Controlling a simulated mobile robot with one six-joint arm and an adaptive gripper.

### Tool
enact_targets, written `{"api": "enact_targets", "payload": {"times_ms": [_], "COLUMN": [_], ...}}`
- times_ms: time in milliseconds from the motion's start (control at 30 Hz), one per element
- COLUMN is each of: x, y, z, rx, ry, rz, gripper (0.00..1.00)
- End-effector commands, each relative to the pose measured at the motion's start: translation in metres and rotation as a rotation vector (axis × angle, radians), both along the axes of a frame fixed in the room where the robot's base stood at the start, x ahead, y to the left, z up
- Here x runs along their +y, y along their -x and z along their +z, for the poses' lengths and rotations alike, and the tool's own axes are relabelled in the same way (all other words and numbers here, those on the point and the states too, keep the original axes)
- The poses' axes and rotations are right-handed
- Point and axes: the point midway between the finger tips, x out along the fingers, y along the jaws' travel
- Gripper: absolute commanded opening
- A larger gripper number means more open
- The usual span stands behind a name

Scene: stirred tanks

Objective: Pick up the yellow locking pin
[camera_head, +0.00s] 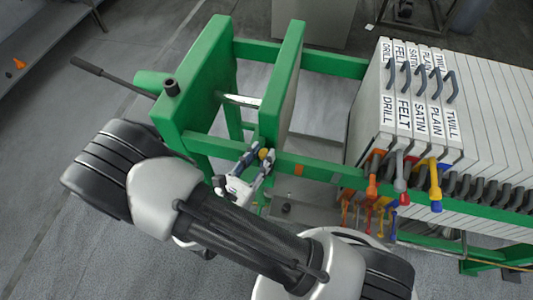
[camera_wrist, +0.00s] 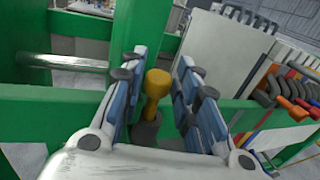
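The yellow locking pin (camera_wrist: 156,90) has a round head and a narrower stem. It stands in a dark grey socket (camera_wrist: 146,130) by the green frame, and its lower part is hidden. In the head view the pin (camera_head: 263,154) shows only as a small yellow spot beside the green post. My gripper (camera_wrist: 161,70) is open, with one blue-grey finger on each side of the pin. Gaps show between the pin and both fingers in the wrist view. In the head view my gripper (camera_head: 256,163) is at the green rail, partly covering the pin.
The green press frame (camera_head: 287,78) rises close to my gripper. A metal rod (camera_wrist: 66,62) crosses it at left. Labelled plates (camera_head: 395,105) stand at right, with coloured valve handles below, including a yellow one (camera_head: 435,188). A dark lever (camera_head: 115,78) sticks out at left.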

Motion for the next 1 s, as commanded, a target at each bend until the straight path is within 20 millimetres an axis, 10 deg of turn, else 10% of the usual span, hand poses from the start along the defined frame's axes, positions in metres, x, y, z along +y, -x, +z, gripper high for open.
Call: {"api": "enact_targets", "payload": {"times_ms": [433,1000], "x": [0.0,0.0], "y": [0.0,0.0], "z": [0.0,0.032], "rx": [0.0,-0.002], "ry": [0.0,-0.002], "rz": [-0.001,-0.001], "gripper": [0.0,0.0]}}
